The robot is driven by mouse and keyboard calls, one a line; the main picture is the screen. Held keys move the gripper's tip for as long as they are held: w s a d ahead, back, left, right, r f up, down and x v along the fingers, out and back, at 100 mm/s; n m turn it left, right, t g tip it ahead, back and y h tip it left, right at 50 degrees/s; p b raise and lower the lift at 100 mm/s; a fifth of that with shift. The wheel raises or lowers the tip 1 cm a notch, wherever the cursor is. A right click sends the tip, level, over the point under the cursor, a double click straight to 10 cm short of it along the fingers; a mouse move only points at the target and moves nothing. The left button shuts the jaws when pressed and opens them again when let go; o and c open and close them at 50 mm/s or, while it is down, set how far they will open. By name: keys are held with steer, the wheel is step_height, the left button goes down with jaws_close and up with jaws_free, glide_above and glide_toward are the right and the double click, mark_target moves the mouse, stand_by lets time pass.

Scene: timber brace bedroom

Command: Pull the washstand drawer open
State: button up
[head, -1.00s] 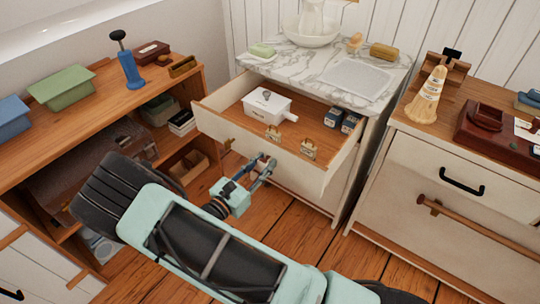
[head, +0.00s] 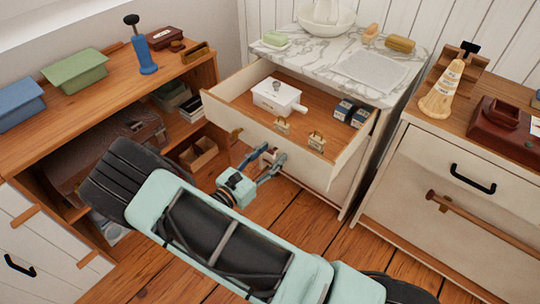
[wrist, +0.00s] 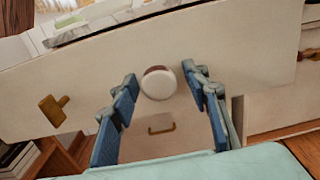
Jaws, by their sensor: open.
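The washstand (head: 352,190) has a marble top, and its drawer (head: 300,165) stands well open, pulled out toward me. In the wrist view the pale drawer front (wrist: 250,50) spans the picture, with a round white-and-brown knob (wrist: 158,83) near its middle. My gripper (head: 269,156) is open at the drawer front. In the wrist view its blue fingers (wrist: 160,88) stand on either side of the knob, with gaps showing. A wooden knob (head: 236,133) sits on the front's left part.
The drawer holds a white lidded box (head: 275,96), small dark boxes (head: 350,113) and brass padlocks (head: 316,140). A wooden shelf unit (head: 110,100) stands left, and a cabinet (head: 430,180) with a black handle stands close on the right. Bare floor (head: 310,225) lies below.

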steer(key=v, duration=1.2)
